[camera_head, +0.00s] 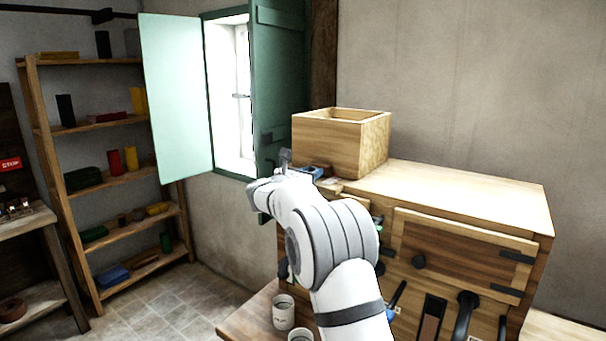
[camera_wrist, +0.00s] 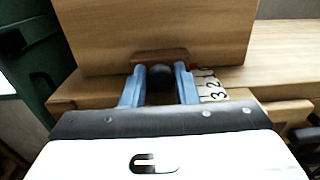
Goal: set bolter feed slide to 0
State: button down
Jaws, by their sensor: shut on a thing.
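The bolter feed slide (camera_wrist: 158,57) is a brown wooden piece at the foot of the wooden hopper box, seen in the wrist view with a dark round knob (camera_wrist: 160,77). My gripper (camera_wrist: 160,80) has its blue fingers on either side of this knob and is shut on it. A white number scale (camera_wrist: 211,88) lies just right of the fingers, with 3 and 2 readable and a small red mark near its far end. The exact setting is hard to read. In the head view my gripper (camera_head: 308,172) is at the hopper's front left corner, and my arm hides the slide.
The open-topped hopper box (camera_head: 340,145) stands on the wooden bolter cabinet (camera_head: 450,195). Green shutters (camera_head: 280,80) and a window are close behind my gripper at the left. Mugs (camera_head: 283,312) stand on the lower bench. A shelf (camera_head: 110,180) stands further left.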

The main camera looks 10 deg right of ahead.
jog(key=shift+d+r, duration=0.1)
jog(key=shift+r, duration=0.1)
jog(key=c, duration=1.6)
grip_release()
jog(key=o, duration=0.3)
jog(key=shift+w+d+f, duration=0.15)
jog(key=shift+w, duration=0.05)
jog(key=shift+o, duration=0.7)
jog(key=shift+s, duration=0.1)
jog(key=shift+s+a+f, duration=0.1)
jog(key=shift+s+a, duration=0.1)
jog(key=shift+a, duration=0.2)
jog(key=b+v, duration=0.2)
jog(key=v, duration=0.5)
